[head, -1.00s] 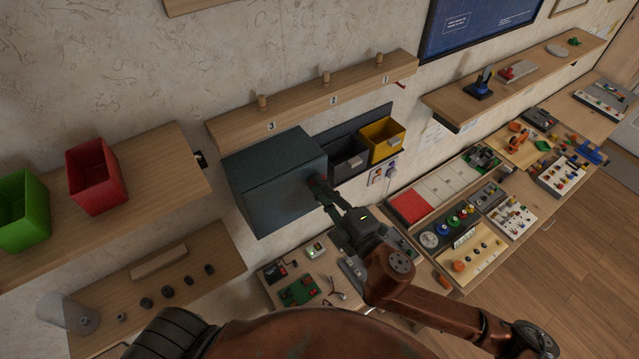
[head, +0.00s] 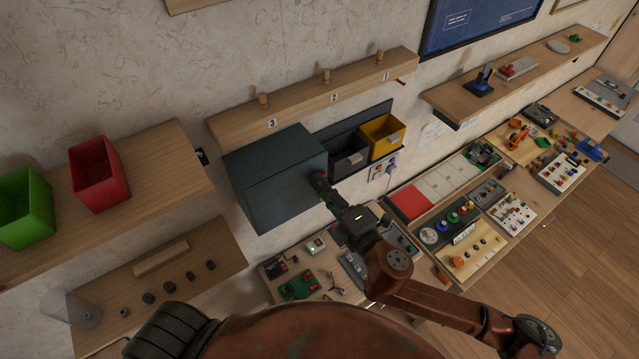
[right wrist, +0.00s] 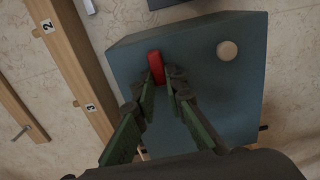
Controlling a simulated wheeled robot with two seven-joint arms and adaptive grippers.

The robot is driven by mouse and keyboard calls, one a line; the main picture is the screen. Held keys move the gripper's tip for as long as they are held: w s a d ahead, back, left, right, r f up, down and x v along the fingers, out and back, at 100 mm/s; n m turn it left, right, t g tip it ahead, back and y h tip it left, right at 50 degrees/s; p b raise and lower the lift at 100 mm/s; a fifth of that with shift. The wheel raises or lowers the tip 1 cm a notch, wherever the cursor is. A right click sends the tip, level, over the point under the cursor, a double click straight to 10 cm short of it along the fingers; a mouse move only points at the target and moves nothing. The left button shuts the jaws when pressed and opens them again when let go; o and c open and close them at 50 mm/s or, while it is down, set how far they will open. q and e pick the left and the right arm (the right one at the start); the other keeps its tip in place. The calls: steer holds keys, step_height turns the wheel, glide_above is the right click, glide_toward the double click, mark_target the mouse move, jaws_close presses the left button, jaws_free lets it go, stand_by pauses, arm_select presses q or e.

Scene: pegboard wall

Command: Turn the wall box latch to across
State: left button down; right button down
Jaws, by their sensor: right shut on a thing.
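The wall box (head: 275,175) is a dark teal box under the peg shelf; it also fills the middle of the right wrist view (right wrist: 205,105). Its latch (right wrist: 156,66) is a small red bar on the front face, its long side roughly in line with the peg-shelf edge in that view. My right gripper (head: 320,180) reaches the box's right side in the head view. In the right wrist view its fingers (right wrist: 162,76) are shut on the latch, hiding its lower part. My left gripper is not in view.
A round pale knob (right wrist: 227,50) sits on the same face. The numbered peg shelf (head: 315,95) runs above the box. Dark grey (head: 347,155) and yellow (head: 383,137) bins stand to its right. Below is a bench with boards and small parts (head: 300,285).

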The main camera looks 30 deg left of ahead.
steer(key=c, duration=2)
jaws_free()
steer(key=shift+o, duration=0.2)
steer(key=v, duration=1.2)
